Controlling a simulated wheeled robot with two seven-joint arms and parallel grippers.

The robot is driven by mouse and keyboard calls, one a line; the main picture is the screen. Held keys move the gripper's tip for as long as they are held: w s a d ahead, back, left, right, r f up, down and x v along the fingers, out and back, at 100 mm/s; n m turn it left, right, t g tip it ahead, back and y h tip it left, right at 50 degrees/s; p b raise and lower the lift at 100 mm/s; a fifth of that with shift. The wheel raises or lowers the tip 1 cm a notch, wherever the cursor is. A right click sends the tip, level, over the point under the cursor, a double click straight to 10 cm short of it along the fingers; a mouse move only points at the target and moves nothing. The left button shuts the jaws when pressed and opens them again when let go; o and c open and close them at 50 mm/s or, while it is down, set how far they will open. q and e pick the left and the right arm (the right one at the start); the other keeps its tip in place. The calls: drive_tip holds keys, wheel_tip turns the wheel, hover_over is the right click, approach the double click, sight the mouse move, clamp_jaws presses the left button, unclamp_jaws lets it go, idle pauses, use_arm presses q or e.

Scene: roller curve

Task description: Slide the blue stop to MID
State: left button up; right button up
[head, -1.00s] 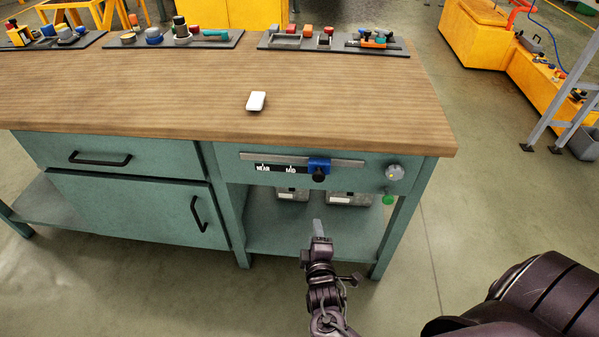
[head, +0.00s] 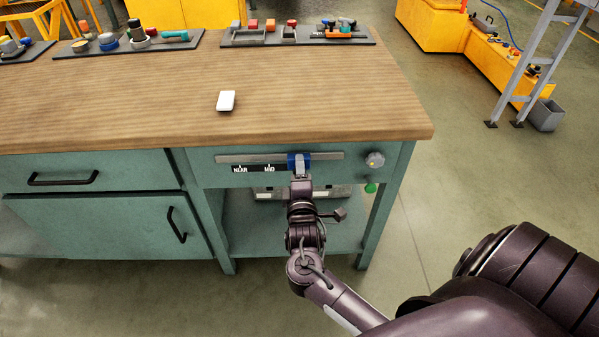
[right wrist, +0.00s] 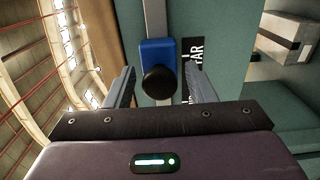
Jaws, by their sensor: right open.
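The blue stop (head: 292,160) sits on a grey rail on the bench's front panel, to the right of the MID mark (head: 269,168). In the right wrist view the blue stop (right wrist: 156,54) carries a round black knob (right wrist: 159,83). My right gripper (head: 302,172) is in front of the stop and hides part of it. In the wrist view its two fingers are open, one on each side of the knob, with gaps showing. My left gripper is not in view.
The rail (head: 235,158) runs along the panel above a black label strip with NEAR at its left. A grey round knob (head: 375,160) and a green button (head: 370,188) are to the right. A white block (head: 226,100) lies on the wooden top (head: 130,110).

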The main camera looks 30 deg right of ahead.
clamp_jaws()
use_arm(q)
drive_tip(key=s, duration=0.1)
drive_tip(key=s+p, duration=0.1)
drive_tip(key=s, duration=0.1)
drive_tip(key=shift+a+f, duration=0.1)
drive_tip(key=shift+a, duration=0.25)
use_arm(e)
drive_tip(key=w+a, duration=0.4)
drive_tip(key=a, duration=0.3)
drive_tip(key=shift+w, duration=0.1)
unclamp_jaws()
use_arm(q)
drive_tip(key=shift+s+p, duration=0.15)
drive_tip(key=shift+p, duration=0.15)
use_arm(e)
drive_tip(key=v, duration=0.7)
drive_tip(key=shift+s, duration=0.4)
